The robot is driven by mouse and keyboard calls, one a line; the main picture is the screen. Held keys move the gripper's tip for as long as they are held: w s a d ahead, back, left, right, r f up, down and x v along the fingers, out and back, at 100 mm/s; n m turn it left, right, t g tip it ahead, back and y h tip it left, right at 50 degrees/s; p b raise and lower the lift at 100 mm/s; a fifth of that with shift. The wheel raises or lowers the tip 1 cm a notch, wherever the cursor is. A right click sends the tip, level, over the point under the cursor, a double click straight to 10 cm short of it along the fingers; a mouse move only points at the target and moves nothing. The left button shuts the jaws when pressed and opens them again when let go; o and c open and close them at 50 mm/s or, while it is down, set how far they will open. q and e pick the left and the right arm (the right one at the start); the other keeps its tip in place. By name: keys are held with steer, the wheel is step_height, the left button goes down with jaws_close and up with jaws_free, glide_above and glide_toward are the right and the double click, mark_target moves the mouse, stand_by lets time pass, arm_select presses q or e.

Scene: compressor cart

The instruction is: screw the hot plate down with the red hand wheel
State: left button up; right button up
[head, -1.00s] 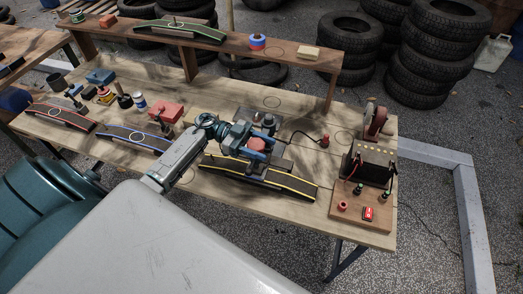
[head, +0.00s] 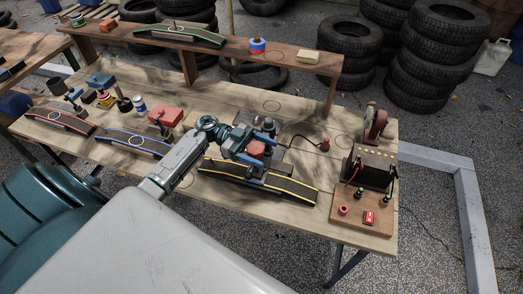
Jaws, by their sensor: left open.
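My left gripper (head: 247,150) reaches over the middle of the bench from the left. Its blue fingers are open, with the red hand wheel (head: 256,149) showing between or just under them. I cannot tell whether they touch it. The wheel sits above a dark press with a grey base (head: 274,158), which stands behind a black yellow-edged strip (head: 290,187). The hot plate cannot be made out clearly, as my gripper and the wheel cover the middle of the press. My right gripper is not in view.
A battery box (head: 368,168) on a wooden board stands at the right end. Blue-edged (head: 130,143) and red-edged strips (head: 60,117) and a red box (head: 166,116) lie left. A raised shelf (head: 215,46) spans the back.

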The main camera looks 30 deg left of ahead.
arm_select(q)
steer(key=a+b, duration=0.5)
steer(key=a, duration=0.5)
steer(key=shift+s+a, duration=0.35)
steer(key=shift+s, duration=0.05)
